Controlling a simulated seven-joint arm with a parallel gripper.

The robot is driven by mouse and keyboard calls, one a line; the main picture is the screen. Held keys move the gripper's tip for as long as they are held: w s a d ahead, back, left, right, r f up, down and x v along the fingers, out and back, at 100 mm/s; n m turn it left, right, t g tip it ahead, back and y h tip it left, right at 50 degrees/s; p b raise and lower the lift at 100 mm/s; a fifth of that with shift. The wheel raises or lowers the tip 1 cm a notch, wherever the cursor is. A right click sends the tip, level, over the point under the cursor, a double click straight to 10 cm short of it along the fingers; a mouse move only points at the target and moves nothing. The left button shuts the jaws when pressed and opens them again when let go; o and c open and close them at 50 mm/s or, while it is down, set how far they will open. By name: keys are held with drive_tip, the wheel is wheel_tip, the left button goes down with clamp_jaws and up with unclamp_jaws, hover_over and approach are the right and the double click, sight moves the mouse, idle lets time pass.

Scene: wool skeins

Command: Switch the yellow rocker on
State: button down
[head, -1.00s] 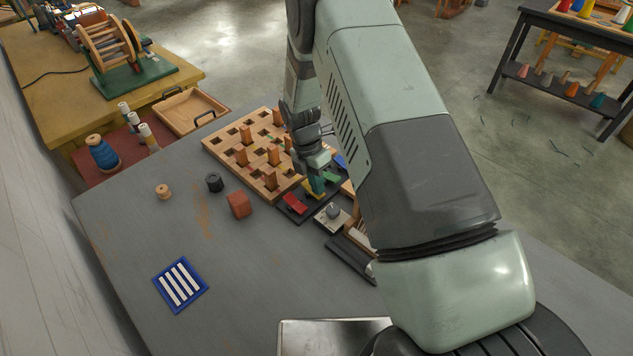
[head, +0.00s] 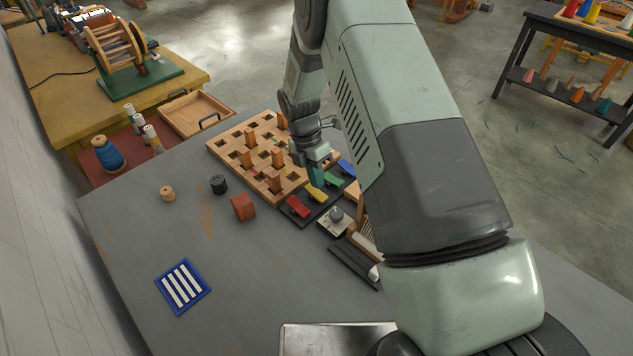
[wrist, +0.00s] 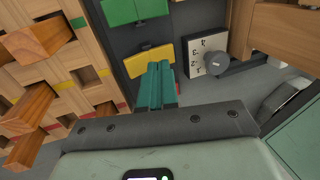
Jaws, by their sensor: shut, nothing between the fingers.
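The yellow rocker (head: 316,194) sits on a dark switch panel between the red rocker (head: 298,207) and the green rocker (head: 333,180). A blue rocker (head: 347,168) is at the panel's far end. My gripper (head: 317,184) is shut and empty, its teal fingertips close by the yellow rocker on its far side in the head view. In the wrist view the yellow rocker (wrist: 148,60) lies just beyond the shut fingertips (wrist: 160,68), with the green rocker (wrist: 135,10) above. Whether the fingertips touch the yellow rocker, and which way it is tipped, I cannot tell.
A wooden pegboard (head: 240,150) with upright blocks stands left of the panel. A dial box (head: 334,221) sits near the red rocker, also visible in the wrist view (wrist: 203,55). A reddish block (head: 243,207) is left. The table's middle front is largely clear.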

wheel_tip(320, 180, up, 12)
idle(0.3)
idle(0.3)
wheel_tip(320, 180, up, 11)
drive_tip(key=m+t, duration=0.2)
drive_tip(key=m, duration=0.3)
hover_over(316, 192)
drive_tip(key=s+d, duration=0.3)
drive_tip(key=s+d+r+m+t+y, duration=0.1)
drive_tip(key=s+d+r+m+t, duration=0.15)
drive_tip(key=s+r+m, duration=0.6)
drive_tip(key=s+d+r+m+t, duration=0.1)
drive_tip(key=s+d+r+m, duration=0.1)
drive_tip(key=s+m, duration=0.4)
drive_tip(key=s+d+r+m+t+y, duration=0.1)
drive_tip(key=s+d+r+m+t, duration=0.1)
drive_tip(key=s+m, duration=0.5)
drive_tip(key=s+d+r, duration=0.1)
drive_tip(key=s+r, duration=0.1)
drive_tip(key=s, duration=0.2)
drive_tip(key=shift+d+r, duration=0.15)
drive_tip(key=shift+r, duration=0.25)
drive_tip(key=shift+w, duration=0.15)
